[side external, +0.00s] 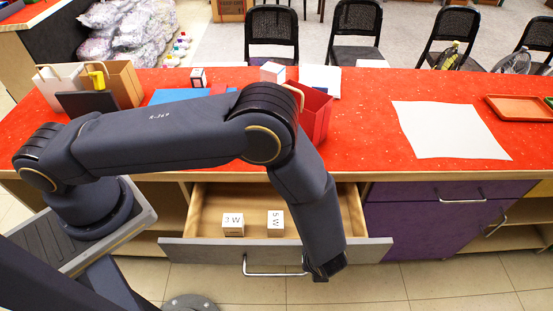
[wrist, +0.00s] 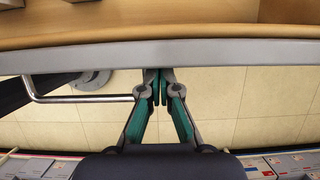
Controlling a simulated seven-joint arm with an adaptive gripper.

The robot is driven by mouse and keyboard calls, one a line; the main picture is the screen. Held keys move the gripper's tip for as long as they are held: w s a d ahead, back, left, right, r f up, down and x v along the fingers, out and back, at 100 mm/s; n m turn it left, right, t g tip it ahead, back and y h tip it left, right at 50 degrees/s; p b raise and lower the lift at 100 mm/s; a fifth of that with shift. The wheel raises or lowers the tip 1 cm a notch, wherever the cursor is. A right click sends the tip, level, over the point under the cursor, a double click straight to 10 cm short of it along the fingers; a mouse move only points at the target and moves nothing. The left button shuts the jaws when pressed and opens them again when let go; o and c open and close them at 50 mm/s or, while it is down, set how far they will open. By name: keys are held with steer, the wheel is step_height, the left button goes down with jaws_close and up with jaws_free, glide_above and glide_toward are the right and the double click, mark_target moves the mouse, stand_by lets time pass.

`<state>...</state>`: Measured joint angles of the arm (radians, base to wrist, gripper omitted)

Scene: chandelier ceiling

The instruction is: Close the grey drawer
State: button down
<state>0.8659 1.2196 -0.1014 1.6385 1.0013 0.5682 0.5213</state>
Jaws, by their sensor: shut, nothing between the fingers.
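The grey drawer (side external: 178,251) is pulled out below the red counter, with its wooden inside showing. Two white lettered blocks, a left one (side external: 233,224) and a right one (side external: 275,223), lie in it. A metal bar handle (side external: 262,274) is on its front. I cannot tell whether the tips touch the front.
A purple cabinet (side external: 420,220) with handles stands right of the drawer. Tiled floor (side external: 440,285) in front is clear.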

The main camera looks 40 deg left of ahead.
steer(key=w+a, duration=1.2)
steer(key=shift+a, duration=0.1)
steer(key=s+d, duration=0.2)
steer(key=shift+s+d, duration=0.25)
steer(key=shift+d, duration=0.1)
steer(key=v, duration=1)
steer(key=d+f+t+y, duration=0.3)
steer(key=d+f, duration=0.1)
steer(key=d, duration=0.1)
steer(key=x, duration=0.8)
steer(key=shift+a+f, duration=0.15)
steer(key=shift+a, duration=0.05)
steer(key=w+a, duration=0.2)
steer(key=shift+w+a+f, duration=0.2)
steer(key=shift+w+f, duration=0.05)
steer(key=shift+w, duration=0.05)
steer(key=shift+w+a, duration=0.35)
steer(key=shift+w, duration=0.05)
